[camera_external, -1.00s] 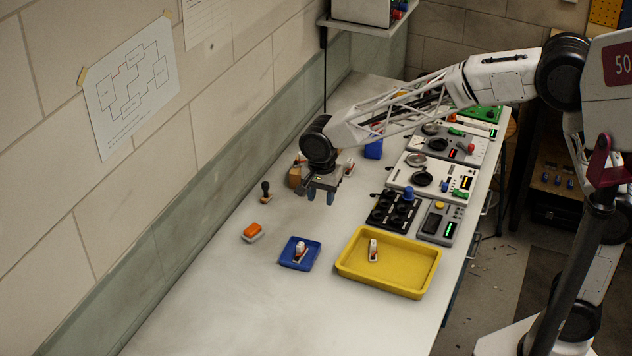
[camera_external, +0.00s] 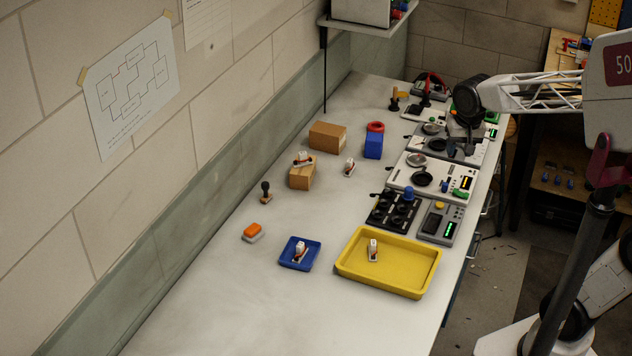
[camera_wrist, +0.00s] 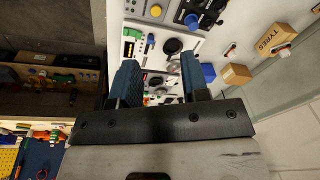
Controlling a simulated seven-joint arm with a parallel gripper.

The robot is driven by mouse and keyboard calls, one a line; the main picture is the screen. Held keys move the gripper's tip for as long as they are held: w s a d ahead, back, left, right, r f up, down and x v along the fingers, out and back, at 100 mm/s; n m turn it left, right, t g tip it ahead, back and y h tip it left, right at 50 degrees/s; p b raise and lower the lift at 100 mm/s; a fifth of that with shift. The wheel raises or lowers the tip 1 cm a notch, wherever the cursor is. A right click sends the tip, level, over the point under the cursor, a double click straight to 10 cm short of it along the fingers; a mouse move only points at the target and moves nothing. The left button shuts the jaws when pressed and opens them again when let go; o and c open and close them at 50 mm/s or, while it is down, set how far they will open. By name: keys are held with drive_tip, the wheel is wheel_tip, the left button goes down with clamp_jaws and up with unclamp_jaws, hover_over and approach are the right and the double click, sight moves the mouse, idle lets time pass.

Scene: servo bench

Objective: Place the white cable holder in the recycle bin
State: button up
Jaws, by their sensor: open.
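Several small white pieces with dark and red parts look alike; I cannot tell which is the white cable holder. One (camera_external: 301,252) stands in a blue tray (camera_external: 286,262), one (camera_external: 373,250) in a yellow tray (camera_external: 425,275), one (camera_external: 303,158) on a cardboard box, and one (camera_external: 349,167) on the bare bench. The last two also show in the wrist view, on the bench (camera_wrist: 230,49) and on the box (camera_wrist: 282,51). No container is clearly marked as a recycle bin. My gripper (camera_wrist: 160,82) is open and empty, above the far control panels, away from the white pieces.
Cardboard boxes (camera_external: 327,137) and a blue block (camera_external: 373,146) with a red ring stand mid-bench. Control panels (camera_external: 425,177) line the right edge. A stamp (camera_external: 266,192) and an orange-topped piece (camera_external: 252,232) lie on the left. The near bench is clear.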

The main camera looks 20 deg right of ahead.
drive_tip(key=s+d+f+n+t, duration=0.1)
drive_tip(key=s+d+f+n, duration=0.1)
drive_tip(key=s+d, duration=1.3)
drive_tip(key=shift+s+n+h, duration=0.2)
drive_tip(key=shift+n+h, duration=0.1)
drive_tip(key=shift+n, duration=0.4)
